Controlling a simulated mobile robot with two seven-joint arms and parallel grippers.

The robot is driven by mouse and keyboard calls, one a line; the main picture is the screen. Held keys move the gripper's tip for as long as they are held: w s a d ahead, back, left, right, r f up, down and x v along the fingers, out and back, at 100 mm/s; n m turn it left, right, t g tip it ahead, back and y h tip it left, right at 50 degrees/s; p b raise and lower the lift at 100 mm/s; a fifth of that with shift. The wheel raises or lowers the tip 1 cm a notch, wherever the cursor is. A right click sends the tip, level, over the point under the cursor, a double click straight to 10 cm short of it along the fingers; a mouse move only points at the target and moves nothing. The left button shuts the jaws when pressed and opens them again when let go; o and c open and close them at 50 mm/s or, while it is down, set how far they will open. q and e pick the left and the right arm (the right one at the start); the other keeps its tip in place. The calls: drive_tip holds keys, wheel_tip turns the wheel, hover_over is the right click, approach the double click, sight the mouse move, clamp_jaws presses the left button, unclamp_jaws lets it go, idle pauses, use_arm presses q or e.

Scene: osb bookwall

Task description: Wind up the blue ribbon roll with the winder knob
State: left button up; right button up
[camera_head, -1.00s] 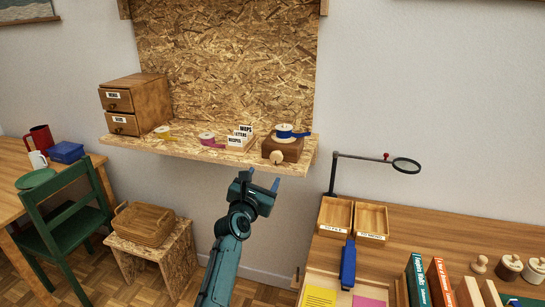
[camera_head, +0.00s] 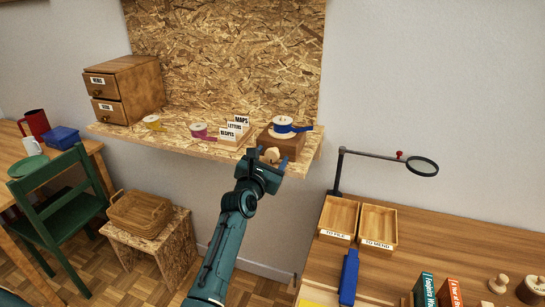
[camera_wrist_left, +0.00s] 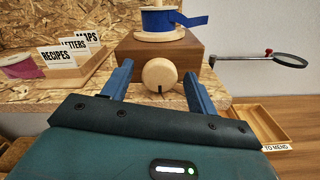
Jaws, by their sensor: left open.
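The blue ribbon roll (camera_head: 283,124) sits on top of a brown wooden winder box (camera_head: 287,143) at the right end of the OSB shelf. A tail of blue ribbon (camera_wrist_left: 194,20) sticks out to the right. The round pale winder knob (camera_wrist_left: 159,75), with a dark mark at its lower edge, is on the box's front; it also shows in the head view (camera_head: 271,155). My left gripper (camera_head: 268,156) is open, its two blue fingers on either side of the knob. In the left wrist view the fingers (camera_wrist_left: 158,86) look apart from the knob. My right gripper is not in view.
Left of the winder are a card holder (camera_head: 233,131), a pink ribbon roll (camera_head: 199,130), a yellow roll (camera_head: 152,122) and a drawer box (camera_head: 125,90). A magnifier on an arm (camera_head: 421,166) and wooden trays (camera_head: 377,225) stand at the lower right.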

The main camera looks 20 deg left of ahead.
use_arm(q)
drive_tip(key=shift+s, duration=0.1)
drive_tip(key=shift+c, duration=0.3)
drive_tip(key=c, duration=0.9)
drive_tip(key=shift+r+m, duration=0.1)
drive_tip(key=shift+m, duration=2)
drive_tip(key=shift+c, duration=0.2)
drive_tip(key=o, duration=1)
